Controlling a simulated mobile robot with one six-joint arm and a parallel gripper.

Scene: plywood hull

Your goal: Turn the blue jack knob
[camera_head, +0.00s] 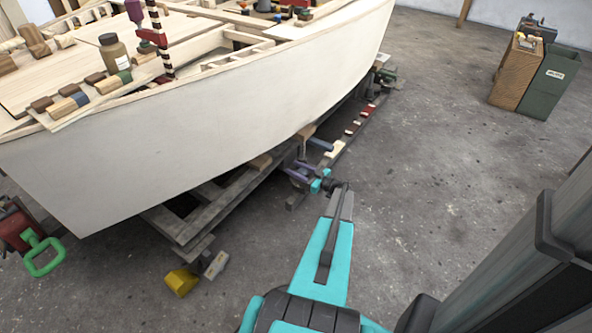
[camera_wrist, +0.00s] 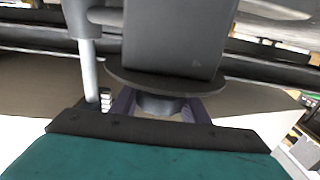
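The jack knob, a dark purple-blue handle (camera_head: 299,173), is under the right side of the hull in the head view. My gripper (camera_head: 319,184), with small teal parts at its end, is right beside it. At this size I cannot tell whether they touch. In the wrist view two dark purple-blue bars of the knob (camera_wrist: 122,105) show on either side of a dark round hub, below a grey block. The teal and black edge of my gripper (camera_wrist: 160,130) covers the lower part of the knob. My fingertips and their gap are hidden.
The pale plywood hull (camera_head: 190,125) overhangs from the left on a timber cradle (camera_head: 190,225). A green loop handle (camera_head: 43,257) is at the far left, and a yellow block (camera_head: 181,282) lies on the floor. Bins (camera_head: 547,84) stand back right.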

